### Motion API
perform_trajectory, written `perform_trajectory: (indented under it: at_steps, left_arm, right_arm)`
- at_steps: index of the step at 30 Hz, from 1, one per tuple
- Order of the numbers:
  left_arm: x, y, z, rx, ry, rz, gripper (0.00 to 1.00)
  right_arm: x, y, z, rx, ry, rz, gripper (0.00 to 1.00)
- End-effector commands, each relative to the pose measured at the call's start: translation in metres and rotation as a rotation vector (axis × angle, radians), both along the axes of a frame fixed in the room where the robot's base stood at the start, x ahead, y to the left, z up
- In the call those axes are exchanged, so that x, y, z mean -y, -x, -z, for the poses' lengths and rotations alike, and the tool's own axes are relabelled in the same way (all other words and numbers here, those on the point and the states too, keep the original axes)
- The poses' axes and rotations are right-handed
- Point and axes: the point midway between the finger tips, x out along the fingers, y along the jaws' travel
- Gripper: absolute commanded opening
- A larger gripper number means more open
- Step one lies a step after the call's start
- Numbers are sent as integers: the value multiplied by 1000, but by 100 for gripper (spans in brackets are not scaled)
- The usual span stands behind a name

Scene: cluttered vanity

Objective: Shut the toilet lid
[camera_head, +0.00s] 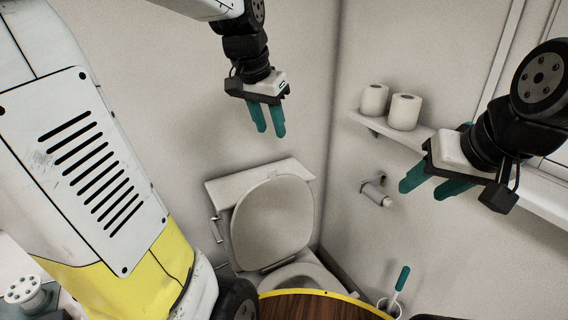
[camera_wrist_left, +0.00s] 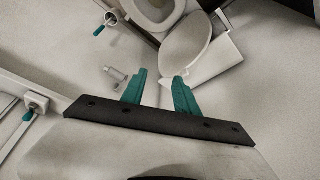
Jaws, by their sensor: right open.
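The toilet lid (camera_head: 272,222) is raised and leans back against the white tank (camera_head: 222,190). The toilet bowl and seat (camera_head: 312,270) are partly hidden behind my own body. In the left wrist view the raised lid (camera_wrist_left: 186,47) and the bowl (camera_wrist_left: 158,10) lie beyond my fingertips. My left gripper (camera_head: 268,117) hangs above the tank, apart from the lid; its teal fingers are apart and empty in the left wrist view (camera_wrist_left: 159,92). My right gripper (camera_head: 428,188) is open and empty at the right, in front of the shelf wall.
Two paper rolls (camera_head: 404,112) stand on a wall shelf (camera_head: 365,124). A paper roll holder (camera_head: 377,194) is on the right wall. A toilet brush (camera_head: 402,278) stands in a holder right of the bowl. Free air lies between my grippers above the toilet.

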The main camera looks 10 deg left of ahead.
Motion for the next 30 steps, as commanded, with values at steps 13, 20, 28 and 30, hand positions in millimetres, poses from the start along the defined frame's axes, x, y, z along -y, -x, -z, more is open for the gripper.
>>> perform_trajectory:
  at_steps: [13, 20, 28, 30]
  left_arm:
    - [-32, -149, 68, -190, -117, 269, 36]
    - [-51, -208, 135, -282, -138, 406, 36]
    - [-66, -239, 194, -346, -139, 507, 36]
    - [-68, -241, 200, -353, -138, 517, 36]
  right_arm:
    - [0, 0, 0, 0, 0, 0, 49]
    - [0, 0, 0, 0, 0, 0, 49]
    - [0, 0, 0, 0, 0, 0, 49]
    - [0, 0, 0, 0, 0, 0, 49]
